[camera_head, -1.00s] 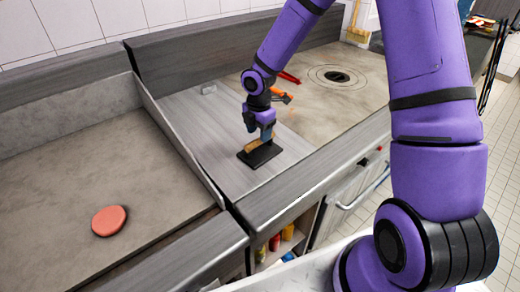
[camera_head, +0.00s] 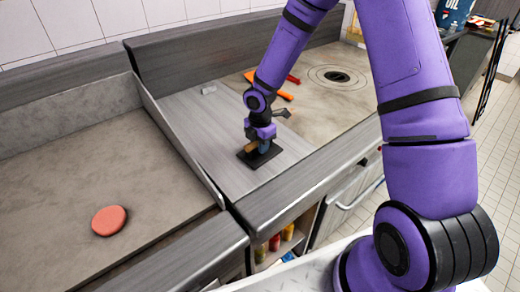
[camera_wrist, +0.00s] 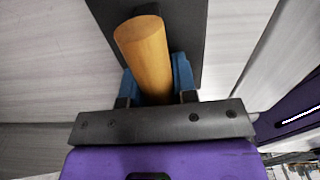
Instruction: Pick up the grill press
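The grill press has a flat dark plate and a light wooden handle. In the head view its plate (camera_head: 247,158) lies on the grey work surface left of the hob. My gripper (camera_head: 258,146) is down at the handle, pointing downward. In the wrist view the round end of the wooden handle (camera_wrist: 143,45) stands between the two blue fingers of my gripper (camera_wrist: 155,80), with no clear gap on either side. The dark plate (camera_wrist: 185,20) shows beneath. The lower handle is hidden by the hand. The plate appears to rest on the surface.
An orange-handled tool (camera_head: 283,94) and a red item (camera_head: 293,79) lie just behind my gripper. A round burner (camera_head: 338,77) is at the back right. A low metal divider (camera_head: 180,145) separates the left counter, which holds a red-pink disc (camera_head: 109,221).

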